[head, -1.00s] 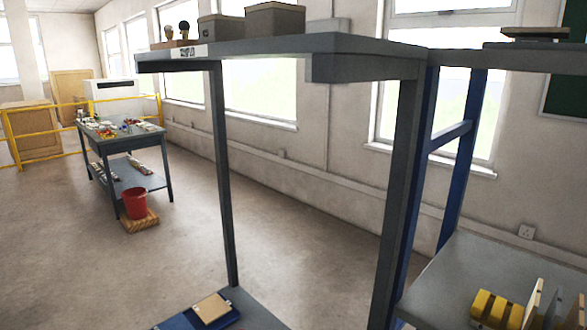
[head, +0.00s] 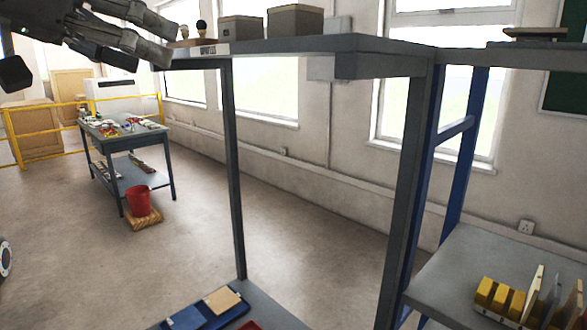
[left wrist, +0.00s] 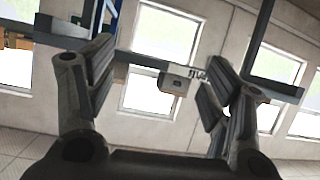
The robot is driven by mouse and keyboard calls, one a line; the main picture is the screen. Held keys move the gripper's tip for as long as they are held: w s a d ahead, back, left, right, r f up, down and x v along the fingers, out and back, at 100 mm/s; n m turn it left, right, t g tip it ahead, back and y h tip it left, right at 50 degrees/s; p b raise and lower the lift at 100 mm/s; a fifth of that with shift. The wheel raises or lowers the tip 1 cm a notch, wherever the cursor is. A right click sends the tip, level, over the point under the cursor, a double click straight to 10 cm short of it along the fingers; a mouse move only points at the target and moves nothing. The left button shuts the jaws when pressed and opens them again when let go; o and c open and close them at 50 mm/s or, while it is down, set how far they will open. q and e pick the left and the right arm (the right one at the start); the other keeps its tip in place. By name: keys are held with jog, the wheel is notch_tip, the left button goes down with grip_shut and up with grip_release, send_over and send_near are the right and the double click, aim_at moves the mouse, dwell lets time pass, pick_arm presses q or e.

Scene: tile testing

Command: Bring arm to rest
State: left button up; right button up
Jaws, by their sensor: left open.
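My left gripper (head: 155,38) enters at the top left of the head view, close to the left end of the upper grey shelf (head: 400,46). In the left wrist view its two fingers (left wrist: 160,95) stand wide apart with nothing between them. The shelf with a small white label and a box on it (left wrist: 172,84) shows beyond the fingers. I cannot tell from the head view whether the fingers touch the shelf. My right gripper is in neither view.
Grey boxes (head: 296,20) and small knobbed items stand on the upper shelf. Thin grey posts hold it up. A blue-framed rack with yellow blocks (head: 500,296) is at right. A workbench (head: 122,134) and red bucket (head: 139,199) stand farther back; open floor lies between.

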pick_arm(q)
jog(key=w+d+f+n+g+y, duration=0.1)
jog(key=w+f, duration=0.4)
jog(key=f, duration=0.5)
jog(key=w+d+f+n+y, duration=0.1)
jog(key=w+f, duration=0.3)
jog(key=f, duration=0.6)
notch_tip(320, 180, down, 23)
jog(key=s+n+g+y, duration=0.1)
jog(key=g+y, duration=0.1)
jog(key=s+f+n+g+y, duration=0.1)
jog(key=s+f, duration=0.5)
jog(key=f, duration=0.3)
jog(key=s+f+n+y, duration=0.1)
jog(key=s+f, duration=0.6)
jog(key=f, duration=0.2)
jog(key=s+a+f+g+y, duration=0.1)
jog(key=s+a+f, duration=0.1)
jog(key=s+f, duration=0.5)
jog(key=s+a+f+g+y, duration=0.2)
jog(key=s, duration=0.9)
notch_tip(320, 180, down, 25)
jog(key=g, duration=0.1)
jog(key=s+a+f+g, duration=0.1)
jog(key=s+a+f, duration=0.2)
jog(key=s+f, duration=1.3)
jog(key=shift+s+f, duration=0.4)
jog(key=shift+s, duration=0.5)
